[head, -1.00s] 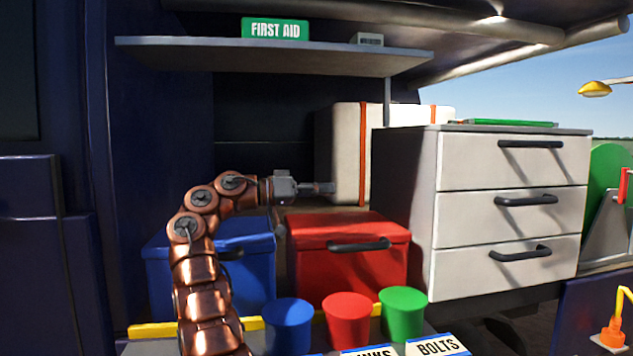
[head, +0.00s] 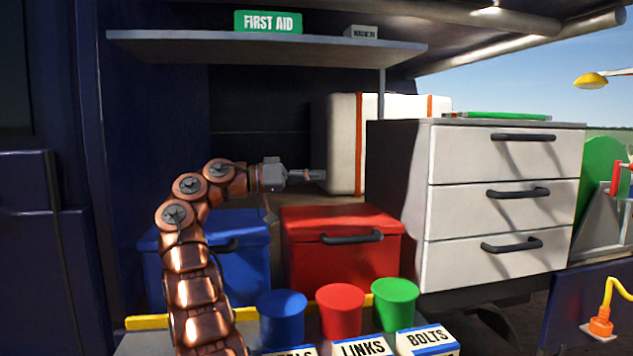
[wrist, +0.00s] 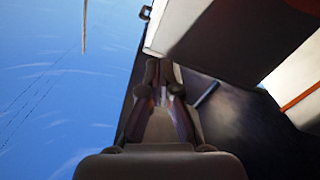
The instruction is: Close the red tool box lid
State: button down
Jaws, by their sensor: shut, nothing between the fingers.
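The red tool box (head: 343,265) stands in the middle of the head view. Its lid (head: 340,217) looks down and level on the box, with a dark handle (head: 352,237) at the front. My gripper (head: 322,175) is above and behind the lid's back edge, apart from it, with the fingers shut and empty, pointing right toward the white case. In the wrist view my gripper (wrist: 163,68) shows its fingers together with nothing between them. The red box cannot be made out in the wrist view.
A blue box (head: 248,260) stands left, partly hidden by my arm. A white case (head: 344,150) with orange straps is behind. A drawer cabinet (head: 503,155) stands right. Blue (head: 282,318), red (head: 340,310) and green (head: 394,303) cups stand in front. A shelf (head: 260,50) hangs above.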

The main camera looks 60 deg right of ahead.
jog(key=r+p+v, duration=0.1)
jog(key=p+v, duration=0.3)
jog(key=v, duration=0.6)
jog(key=shift+a+r, duration=0.15)
jog(key=shift+r, duration=0.05)
jog(key=shift+w, duration=0.15)
